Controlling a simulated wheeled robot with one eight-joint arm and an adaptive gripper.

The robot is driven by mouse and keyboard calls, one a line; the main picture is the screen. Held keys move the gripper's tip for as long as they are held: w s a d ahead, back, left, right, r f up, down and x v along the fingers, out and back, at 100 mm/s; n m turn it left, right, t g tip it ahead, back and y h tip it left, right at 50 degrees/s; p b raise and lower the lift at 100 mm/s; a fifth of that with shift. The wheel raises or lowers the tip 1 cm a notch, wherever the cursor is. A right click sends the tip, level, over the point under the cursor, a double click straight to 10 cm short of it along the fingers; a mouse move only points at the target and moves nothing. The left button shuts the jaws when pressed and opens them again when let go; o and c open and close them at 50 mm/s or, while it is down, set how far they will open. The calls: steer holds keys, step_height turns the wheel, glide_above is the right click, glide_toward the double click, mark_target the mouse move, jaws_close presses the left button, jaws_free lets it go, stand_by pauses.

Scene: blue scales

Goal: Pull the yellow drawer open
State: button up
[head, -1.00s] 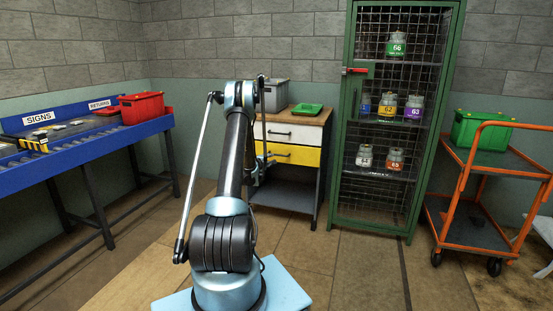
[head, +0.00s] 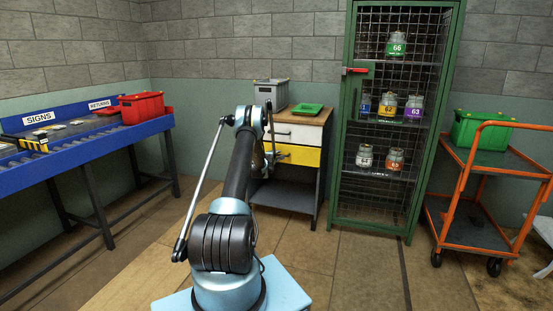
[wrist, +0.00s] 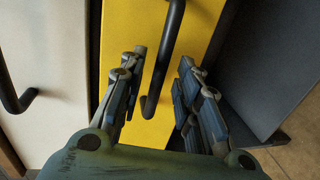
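The yellow drawer (head: 303,155) is the lower drawer of a small cabinet under a wooden top, and looks closed. Its front (wrist: 115,35) fills the middle of the wrist view, turned on its side. Its black bar handle (wrist: 168,55) stands out from the front. My gripper (wrist: 160,88) is open, with one finger on each side of the handle's near end. I see a gap on both sides, and the fingers do not grip it.
The white drawer (head: 296,133) above has its own dark handle (wrist: 18,92). A grey bin (head: 271,94) and a green tray (head: 307,109) stand on top. An open shelf (head: 286,197) lies below. A green mesh cabinet (head: 335,150) stands close on the right.

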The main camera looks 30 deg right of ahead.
steer(key=shift+x, duration=0.95)
jaws_close()
